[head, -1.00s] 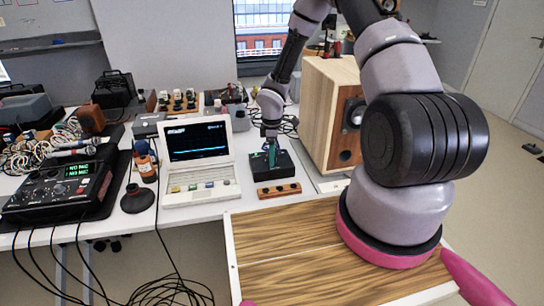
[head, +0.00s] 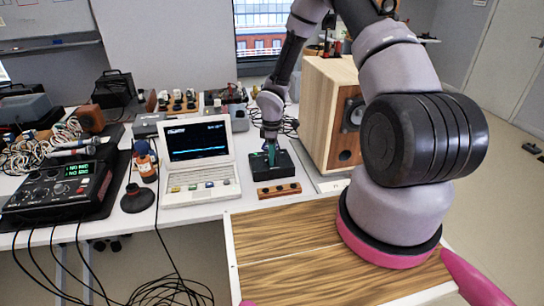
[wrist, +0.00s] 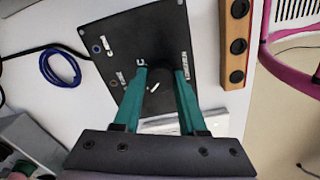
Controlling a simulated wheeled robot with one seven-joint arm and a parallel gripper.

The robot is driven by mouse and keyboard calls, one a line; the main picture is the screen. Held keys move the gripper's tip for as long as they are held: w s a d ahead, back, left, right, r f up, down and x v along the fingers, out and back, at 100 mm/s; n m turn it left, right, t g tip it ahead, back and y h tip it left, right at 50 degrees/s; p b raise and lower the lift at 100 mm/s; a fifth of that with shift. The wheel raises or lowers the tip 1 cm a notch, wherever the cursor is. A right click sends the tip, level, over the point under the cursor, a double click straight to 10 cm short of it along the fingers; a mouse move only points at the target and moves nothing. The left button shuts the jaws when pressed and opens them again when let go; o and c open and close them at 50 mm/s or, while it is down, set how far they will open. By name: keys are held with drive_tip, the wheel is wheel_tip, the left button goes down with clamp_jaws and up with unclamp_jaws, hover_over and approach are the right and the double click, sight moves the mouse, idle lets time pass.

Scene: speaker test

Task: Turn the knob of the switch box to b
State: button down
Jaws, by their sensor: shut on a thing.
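The switch box (head: 287,166) is a flat black box on the white table, right of the laptop in the head view. Its black face with small white markings fills the middle of the wrist view (wrist: 120,38). The knob (wrist: 155,76) is dark, with a short white mark near it, and sits between my teal fingertips. My gripper (wrist: 160,73) comes down onto the box and is shut on the knob; it also shows in the head view (head: 271,151). The fingers hide part of the face. A "C"-like mark shows near the left finger; I cannot clearly read b.
A white laptop (head: 200,190) stands left of the box. A wooden strip with dark holes (head: 279,190) lies in front of it. A wooden speaker (head: 325,110) stands to the right. A blue cable loop (wrist: 60,70) lies beside the box.

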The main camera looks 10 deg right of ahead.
drive_tip(key=m, duration=0.4)
drive_tip(key=shift+m, duration=1.8)
drive_tip(key=shift+c, duration=2.3)
unclamp_jaws()
drive_tip(key=shift+r, duration=0.1)
wheel_tip(320, 180, up, 11)
drive_tip(key=shift+f, duration=0.2)
drive_tip(key=shift+r, duration=0.1)
